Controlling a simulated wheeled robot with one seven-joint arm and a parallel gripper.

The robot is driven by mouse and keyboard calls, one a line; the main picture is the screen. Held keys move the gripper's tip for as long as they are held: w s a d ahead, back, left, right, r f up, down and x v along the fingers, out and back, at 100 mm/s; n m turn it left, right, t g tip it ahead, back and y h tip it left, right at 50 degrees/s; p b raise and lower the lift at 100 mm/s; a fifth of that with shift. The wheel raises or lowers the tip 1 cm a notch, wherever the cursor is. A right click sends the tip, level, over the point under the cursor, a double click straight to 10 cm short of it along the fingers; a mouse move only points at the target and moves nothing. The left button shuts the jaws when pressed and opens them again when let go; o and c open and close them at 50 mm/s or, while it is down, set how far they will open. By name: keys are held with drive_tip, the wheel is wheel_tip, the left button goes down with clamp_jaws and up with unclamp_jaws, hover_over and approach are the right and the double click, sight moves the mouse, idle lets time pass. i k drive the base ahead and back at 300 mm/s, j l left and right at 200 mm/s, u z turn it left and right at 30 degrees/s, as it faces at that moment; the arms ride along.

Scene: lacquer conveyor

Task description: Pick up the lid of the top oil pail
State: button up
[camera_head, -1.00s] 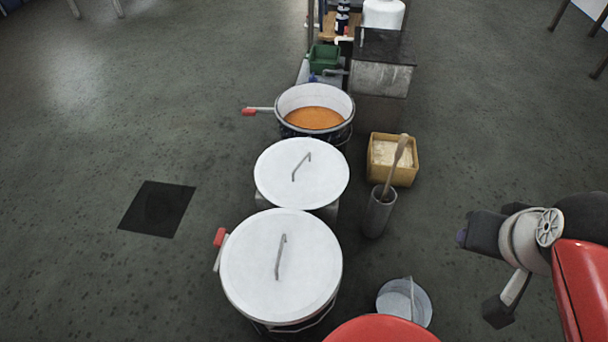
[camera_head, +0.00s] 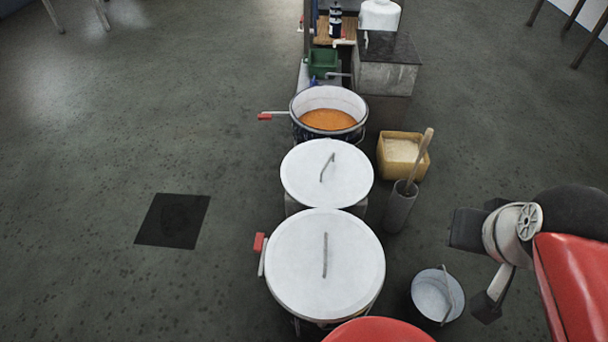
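Three round vessels stand in a column on the floor. The farthest, an open pail (camera_head: 297,108), holds orange liquid (camera_head: 328,120) and shows no lid on it. The middle one is covered by a white round lid (camera_head: 305,180) with a thin grey bar handle (camera_head: 327,167). The nearest is covered by a larger white lid (camera_head: 295,275) with a similar handle (camera_head: 325,255); its body is mostly hidden. My gripper (camera_head: 487,306) seems to be the dark end of my folded arm at the lower right, apart from both lids. Its fingers cannot be made out.
Right of the vessels are a yellow box (camera_head: 388,165) of pale material, a grey cylinder (camera_head: 398,212) holding a stick, and a small metal bucket (camera_head: 425,300). A grey block (camera_head: 385,78) and green bin (camera_head: 323,62) stand behind. The left floor is open, with a dark square (camera_head: 172,220).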

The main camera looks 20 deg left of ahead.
sight(318, 173)
drive_tip(key=j+z, duration=0.1)
drive_tip(key=j, duration=0.35)
drive_tip(key=k+j, duration=0.1)
drive_tip(key=j, duration=0.35)
drive_tip(key=k+j+z, duration=0.15)
drive_tip(key=j, duration=0.8)
drive_tip(key=k+j+z, duration=0.15)
drive_tip(key=j, duration=0.3)
drive_tip(key=i+j+z, duration=0.1)
drive_tip(key=j, duration=0.3)
drive_tip(key=i+j+z, duration=0.1)
drive_tip(key=j, duration=0.3)
drive_tip(key=i+j+z, duration=0.1)
drive_tip(key=j, duration=0.3)
drive_tip(key=i, duration=0.35)
drive_tip(key=i+j+z, duration=0.15)
drive_tip(key=i, duration=0.2)
